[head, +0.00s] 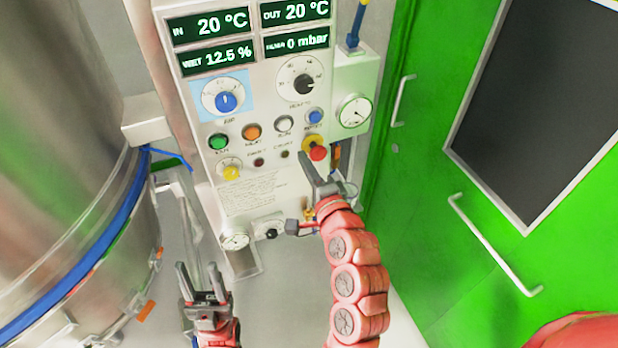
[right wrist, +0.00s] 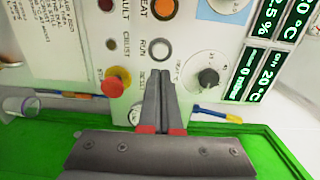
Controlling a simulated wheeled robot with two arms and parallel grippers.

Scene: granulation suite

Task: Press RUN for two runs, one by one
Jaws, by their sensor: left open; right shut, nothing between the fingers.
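The control panel (head: 262,180) faces me. Its white RUN button (head: 284,124) sits in the button row between the orange HEAT button (head: 252,132) and a blue button (head: 315,116). In the right wrist view the RUN button (right wrist: 160,48) is just beyond my fingertips. My right gripper (head: 306,160) is shut and empty, just below the button row beside the red stop button (head: 318,152). Its closed fingers also show in the right wrist view (right wrist: 163,74); I see no contact with RUN. My left gripper (head: 197,272) is open and empty, low and left of the panel.
Displays read IN 20 °C (head: 210,24), OUT 20 °C, WET 12.5 % and filter 0 mbar. A green button (head: 218,141) and dials share the panel. A large steel vessel (head: 70,150) stands left. A green door (head: 470,210) with handles stands right.

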